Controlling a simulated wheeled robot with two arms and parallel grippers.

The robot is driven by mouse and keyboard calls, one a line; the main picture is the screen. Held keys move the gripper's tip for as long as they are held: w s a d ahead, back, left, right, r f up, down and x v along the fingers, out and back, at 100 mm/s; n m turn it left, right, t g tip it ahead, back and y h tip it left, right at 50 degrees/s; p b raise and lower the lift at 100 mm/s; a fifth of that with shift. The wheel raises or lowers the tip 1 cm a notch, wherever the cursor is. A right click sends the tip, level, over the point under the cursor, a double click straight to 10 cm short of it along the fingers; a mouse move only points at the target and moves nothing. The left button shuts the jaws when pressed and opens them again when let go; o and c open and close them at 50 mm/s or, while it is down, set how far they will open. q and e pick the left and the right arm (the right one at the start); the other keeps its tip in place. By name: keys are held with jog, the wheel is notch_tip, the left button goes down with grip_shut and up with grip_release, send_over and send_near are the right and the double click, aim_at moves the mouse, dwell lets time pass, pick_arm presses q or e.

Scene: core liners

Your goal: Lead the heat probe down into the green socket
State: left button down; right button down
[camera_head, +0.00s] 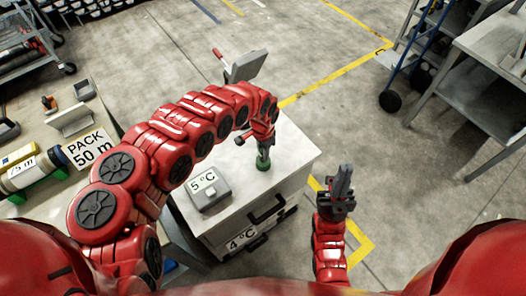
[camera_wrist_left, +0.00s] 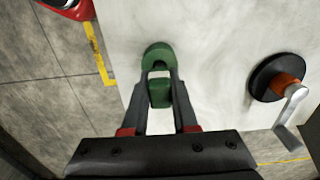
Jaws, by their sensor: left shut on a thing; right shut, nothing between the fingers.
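The green socket (camera_head: 263,164) stands on the white cabinet top, and its round green rim (camera_wrist_left: 157,54) shows in the left wrist view. My left gripper (camera_head: 263,143) is directly above it, pointing down. In the left wrist view its fingers (camera_wrist_left: 160,82) are shut on a green piece (camera_wrist_left: 161,95), which I take to be the heat probe's grip. The probe's lower end is hidden, so I cannot tell whether it is inside the socket. My right gripper (camera_head: 344,178) is shut and empty, off to the right of the cabinet.
A grey box marked 5 °C (camera_head: 208,190) sits on the white cabinet top (camera_head: 290,150). A dark disc with an orange hub and a metal crank (camera_wrist_left: 278,80) is right of the socket. A bench (camera_head: 40,125) stands left; a grey cart (camera_head: 490,75) stands right.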

pick_arm(q)
jog(key=shift+f, duration=0.15)
jog(key=c, duration=0.6)
grip_release()
jog(key=r, duration=0.5)
jog(key=r+b, duration=0.1)
jog(key=r, duration=0.5)
jog(key=shift+w+a, duration=0.15)
jog(key=shift+w, duration=0.05)
notch_tip(320, 180, up, 6)
jog(key=p, duration=0.3)
jog(key=shift+s+r+p, duration=0.2)
jog(key=shift+r+p, duration=0.05)
jog(key=shift+p, duration=0.1)
jog(key=shift+d, duration=0.25)
